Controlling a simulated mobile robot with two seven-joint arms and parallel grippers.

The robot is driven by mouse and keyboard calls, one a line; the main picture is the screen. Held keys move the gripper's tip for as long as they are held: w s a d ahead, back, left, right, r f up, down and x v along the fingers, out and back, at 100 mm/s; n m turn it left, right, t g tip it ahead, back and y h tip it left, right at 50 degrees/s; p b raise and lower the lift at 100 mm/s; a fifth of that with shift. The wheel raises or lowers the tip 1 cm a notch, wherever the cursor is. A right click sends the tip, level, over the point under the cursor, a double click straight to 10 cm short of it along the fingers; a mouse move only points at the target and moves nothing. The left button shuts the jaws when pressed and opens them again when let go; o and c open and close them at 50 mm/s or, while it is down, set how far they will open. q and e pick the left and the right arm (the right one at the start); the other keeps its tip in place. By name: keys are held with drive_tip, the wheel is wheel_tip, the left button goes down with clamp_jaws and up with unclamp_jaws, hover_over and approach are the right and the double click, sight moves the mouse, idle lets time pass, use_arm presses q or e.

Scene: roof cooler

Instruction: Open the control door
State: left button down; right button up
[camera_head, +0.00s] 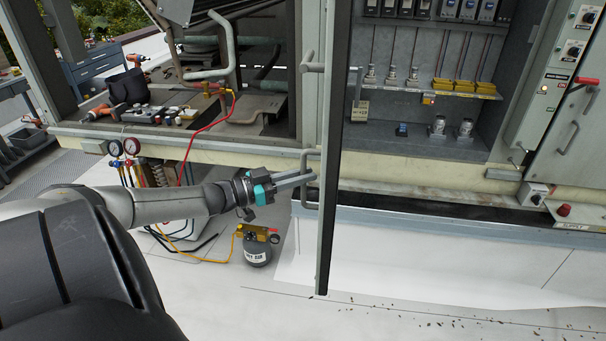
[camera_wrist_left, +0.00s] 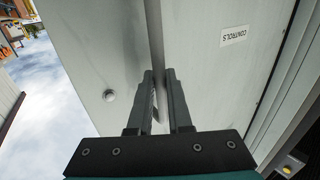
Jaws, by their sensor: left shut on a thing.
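The control door (camera_head: 333,100) stands open and shows almost edge-on in the head view, swung out from the cabinet. It has a lower pull handle (camera_head: 306,195) on its left face. My left gripper (camera_head: 308,177) is at this handle and shut on it. In the left wrist view, the gripper's fingers (camera_wrist_left: 160,76) lie over a grey bar in front of the pale door face (camera_wrist_left: 215,80). A "CONTROLS" label (camera_wrist_left: 233,36) is on that face. The exact grip is partly hidden by the fingers. My right gripper is in neither view.
The open control compartment (camera_head: 420,115) holds breakers, wires and small parts. A panel with switches (camera_head: 555,75) is at the right.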

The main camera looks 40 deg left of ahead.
use_arm(q)
drive_tip(key=c, duration=0.8)
unclamp_jaws()
drive_tip(key=shift+w+a, duration=0.15)
drive_tip(key=shift+c, duration=0.2)
drive_tip(key=p+v, duration=0.3)
drive_tip(key=v, duration=1.2)
